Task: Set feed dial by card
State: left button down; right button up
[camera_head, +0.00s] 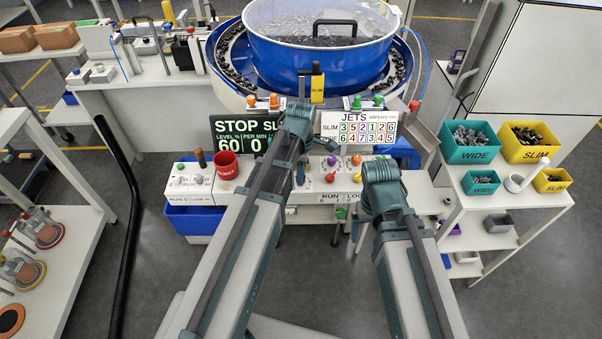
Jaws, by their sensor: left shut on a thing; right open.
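The dark display (229,140) reads STOP, with 60 under LEVEL % and 0 under PER MIN; my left arm covers its right part. The white JETS card (358,128) to its right has a SLIM row and a second row of coloured numbers. The white control panel (343,187) below carries purple, orange and red knobs. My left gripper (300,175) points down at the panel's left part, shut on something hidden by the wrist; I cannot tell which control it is. My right gripper (357,236) is open in front of the panel's lower edge, partly hidden by its wrist.
A blue bowl feeder (318,55) stands behind. A red cup (227,165) and a switch box (190,183) are left of the panel. Teal WIDE bins (468,154) and yellow SLIM bins (527,154) fill the right shelf. A black rail (131,200) curves at left.

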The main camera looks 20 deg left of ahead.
pick_arm(q)
jog(key=m, duration=2.7)
jog(key=shift+a, duration=0.1)
jog(key=shift+m, duration=1.7)
